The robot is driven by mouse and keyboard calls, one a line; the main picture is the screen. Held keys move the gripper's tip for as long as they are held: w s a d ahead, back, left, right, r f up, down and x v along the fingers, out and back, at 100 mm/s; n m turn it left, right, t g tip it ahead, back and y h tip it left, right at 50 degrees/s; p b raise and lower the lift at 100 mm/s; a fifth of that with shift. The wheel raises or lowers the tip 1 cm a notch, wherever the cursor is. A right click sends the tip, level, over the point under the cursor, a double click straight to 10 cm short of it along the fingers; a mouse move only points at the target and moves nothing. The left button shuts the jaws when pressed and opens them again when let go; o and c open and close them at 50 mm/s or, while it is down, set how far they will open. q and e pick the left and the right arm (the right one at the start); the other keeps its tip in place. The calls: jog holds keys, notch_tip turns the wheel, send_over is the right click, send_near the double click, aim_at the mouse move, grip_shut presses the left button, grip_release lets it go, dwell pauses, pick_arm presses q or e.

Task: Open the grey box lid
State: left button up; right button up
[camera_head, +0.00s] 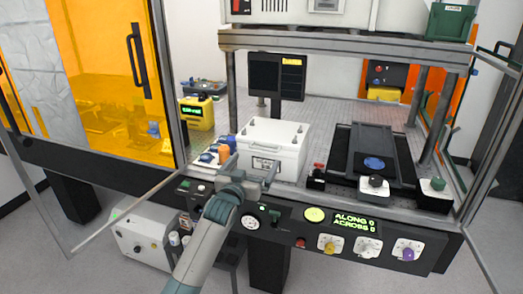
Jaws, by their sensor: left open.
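The grey box (265,151) is a pale, light grey case on the perforated bench top, left of centre. Its lid (273,132) lies flat on top and looks closed, with small dark fittings on it. A label and a handle or latch area show on its front face. My left gripper (250,172) is at the front of the box, low and close to its front face. Its jaws are open. I cannot tell whether a finger touches the box. My right gripper is not in view.
A control panel (285,228) with knobs and a green display runs along the bench front. A monitor (277,77) is behind. An orange door (100,80) and metal posts frame the bench.

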aim_at(263, 149)
pick_arm(q)
jog(key=shift+p+x, duration=0.65)
jog(key=shift+x, duration=3.2)
jog(key=c, duration=1.4)
